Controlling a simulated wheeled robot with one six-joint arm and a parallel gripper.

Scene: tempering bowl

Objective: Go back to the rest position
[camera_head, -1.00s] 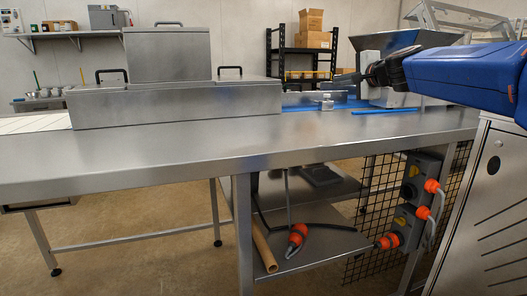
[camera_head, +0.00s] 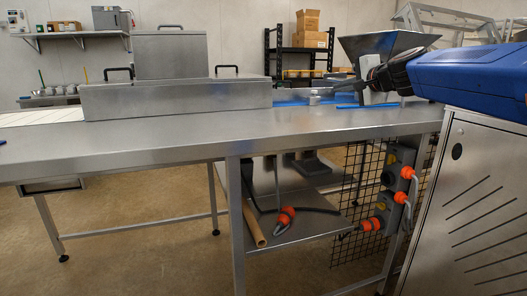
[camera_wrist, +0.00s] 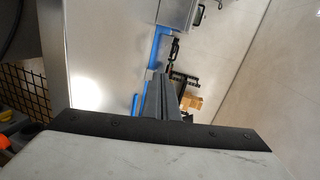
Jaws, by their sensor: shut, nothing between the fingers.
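My gripper (camera_head: 345,84) is at the end of my blue arm, which reaches in from the right in the head view. It points left, above the right part of the steel table (camera_head: 190,135), in front of the metal hopper (camera_head: 370,46). Its fingers look closed and hold nothing. In the wrist view the grey fingers of my gripper (camera_wrist: 160,92) lie together. Blue strips on the table show beyond them.
A long steel housing (camera_head: 180,98) with black handles stands on the table. A slotted steel cabinet (camera_head: 470,190) is at the right. Orange plugs (camera_head: 408,172) and a black mesh (camera_head: 355,190) are below. Open floor (camera_head: 130,270) lies at the front left.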

